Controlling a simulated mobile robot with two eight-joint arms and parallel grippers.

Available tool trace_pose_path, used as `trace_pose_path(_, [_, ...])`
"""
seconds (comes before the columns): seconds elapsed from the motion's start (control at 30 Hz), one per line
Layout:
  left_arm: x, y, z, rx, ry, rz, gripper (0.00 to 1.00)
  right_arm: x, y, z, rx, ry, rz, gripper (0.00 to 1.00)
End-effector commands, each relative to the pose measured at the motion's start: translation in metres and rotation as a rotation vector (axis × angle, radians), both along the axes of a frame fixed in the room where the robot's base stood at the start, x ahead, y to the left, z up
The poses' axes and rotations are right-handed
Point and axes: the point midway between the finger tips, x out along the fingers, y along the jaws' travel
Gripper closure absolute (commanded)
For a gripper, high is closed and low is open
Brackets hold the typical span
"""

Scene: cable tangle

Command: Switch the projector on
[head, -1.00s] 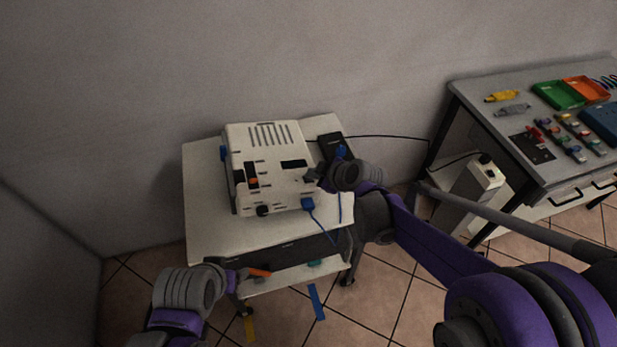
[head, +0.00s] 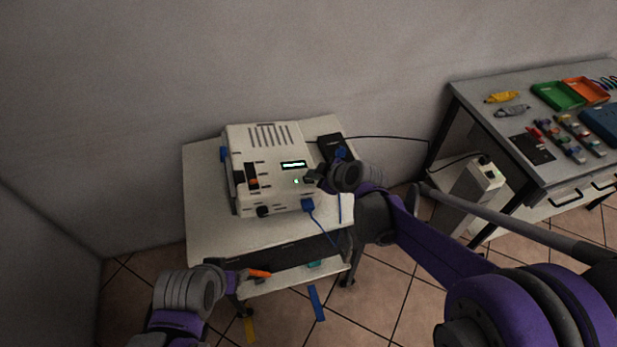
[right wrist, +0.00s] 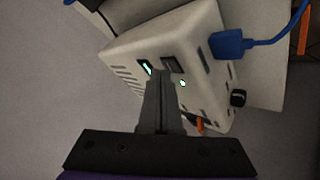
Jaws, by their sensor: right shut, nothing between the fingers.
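The white projector (head: 272,189) sits on a small white trolley (head: 206,240) against the wall. Its display (head: 293,165) is lit, and a small green light (head: 296,181) glows below it. In the right wrist view the projector (right wrist: 180,45) also shows its lit display (right wrist: 147,67) and light (right wrist: 183,83). My right gripper (head: 314,178) is shut and empty at the projector's right side, close to its top; I cannot tell whether it touches. It also shows in the right wrist view (right wrist: 160,78). My left gripper (head: 246,274) is low at the trolley's front, its jaw state unclear.
A blue plug and cable (head: 308,205) come off the projector's front. A black box (head: 330,146) stands behind my right gripper. A grey workbench (head: 477,97) with trays and connectors is at the right, with a white box (head: 478,181) below. An orange item (head: 260,273) lies low beside my left gripper.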

Motion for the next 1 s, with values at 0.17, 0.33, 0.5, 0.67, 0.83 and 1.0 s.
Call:
trace_pose_path(0.17, [0.003, 0.0, 0.008, 0.0, -0.005, 0.0, 0.31, 0.001, -0.002, 0.01, 0.001, -0.001, 0.0, 1.0])
trace_pose_path(0.33, [0.003, 0.0, 0.007, 0.0, -0.005, 0.0, 0.31, 0.001, -0.002, 0.01, 0.0, -0.001, -0.001, 1.0])
trace_pose_path(0.5, [0.003, 0.0, 0.008, 0.0, -0.005, 0.0, 0.31, 0.001, -0.002, 0.011, 0.0, -0.001, -0.001, 1.0])
trace_pose_path(0.67, [0.006, 0.0, 0.017, 0.0, -0.012, 0.0, 0.31, 0.002, -0.003, 0.022, 0.0, -0.003, -0.002, 1.0])
trace_pose_path(0.83, [0.012, 0.0, 0.032, 0.0, -0.023, 0.0, 0.31, 0.004, -0.006, 0.041, 0.001, -0.004, -0.001, 1.0])
trace_pose_path(1.0, [0.018, 0.0, 0.045, 0.0, -0.034, 0.0, 0.31, 0.005, -0.009, 0.057, 0.001, -0.004, 0.0, 1.0])
